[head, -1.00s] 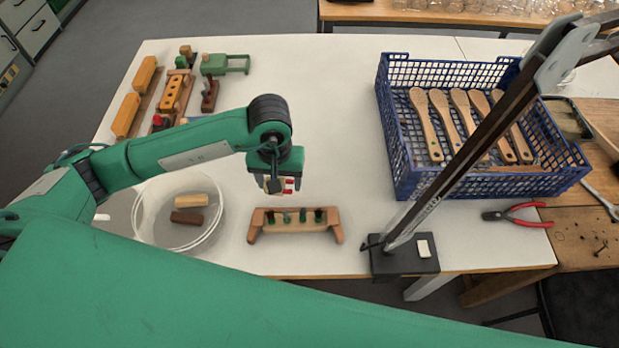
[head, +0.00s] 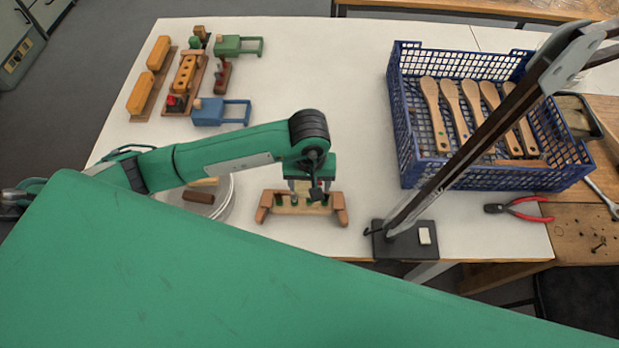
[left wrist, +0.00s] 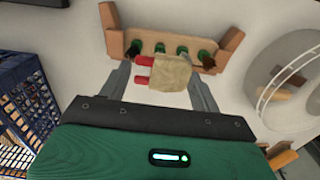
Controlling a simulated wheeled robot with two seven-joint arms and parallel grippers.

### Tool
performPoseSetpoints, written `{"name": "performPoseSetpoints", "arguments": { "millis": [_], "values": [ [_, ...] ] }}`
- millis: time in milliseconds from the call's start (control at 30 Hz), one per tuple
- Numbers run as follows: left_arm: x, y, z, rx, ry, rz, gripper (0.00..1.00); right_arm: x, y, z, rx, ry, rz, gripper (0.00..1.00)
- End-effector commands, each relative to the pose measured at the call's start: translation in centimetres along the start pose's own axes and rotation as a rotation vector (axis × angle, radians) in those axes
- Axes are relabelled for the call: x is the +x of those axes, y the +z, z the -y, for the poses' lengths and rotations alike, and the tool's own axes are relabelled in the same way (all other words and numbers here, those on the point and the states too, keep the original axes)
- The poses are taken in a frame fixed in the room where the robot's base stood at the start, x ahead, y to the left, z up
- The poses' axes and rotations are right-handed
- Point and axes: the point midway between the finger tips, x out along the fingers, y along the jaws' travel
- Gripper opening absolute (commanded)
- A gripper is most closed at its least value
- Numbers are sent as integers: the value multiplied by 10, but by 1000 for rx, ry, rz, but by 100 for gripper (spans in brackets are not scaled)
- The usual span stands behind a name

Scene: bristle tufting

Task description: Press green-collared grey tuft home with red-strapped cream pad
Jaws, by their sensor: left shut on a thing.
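My left gripper (head: 310,192) is over the wooden rack (head: 264,208) on the white table. In the left wrist view my left gripper (left wrist: 163,80) is shut on a cream pad (left wrist: 172,72) with red straps (left wrist: 143,70) sticking out to the left. The rack (left wrist: 230,42) lies just beyond the pad, with a row of green collars (left wrist: 160,47) along it. A dark tuft shows at its left end and a brown tuft (left wrist: 207,61) near its right end. The grey tuft cannot be made out; the pad and fingers cover part of the rack. Contact with a tuft cannot be told.
A round clear tub (head: 228,200) with a brown block stands left of the rack. A black-based post (head: 400,243) stands to the right. A blue crate (head: 405,150) of wooden brushes and red pliers (head: 522,210) lie further right. Wooden fixtures sit at back left.

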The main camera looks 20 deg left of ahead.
Motion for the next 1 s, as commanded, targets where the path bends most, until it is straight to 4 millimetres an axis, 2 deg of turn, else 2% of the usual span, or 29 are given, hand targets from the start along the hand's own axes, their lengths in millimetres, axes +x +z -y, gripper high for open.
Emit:
{"name": "performPoseSetpoints", "arguments": {
  "millis": [33, 200, 1000],
  "values": [
    [6, 1, 0, 0, 0, 2, 37, 4, 1, -1, 0, 1, 1, 0],
    [13, 0, 0, -1, 0, 0, 37, 6, 2, -2, -1, 2, 1, 0],
    [14, 0, 0, 1, -1, -1, 37, 14, 2, 1, 1, -1, 1, 0]
  ]
}}
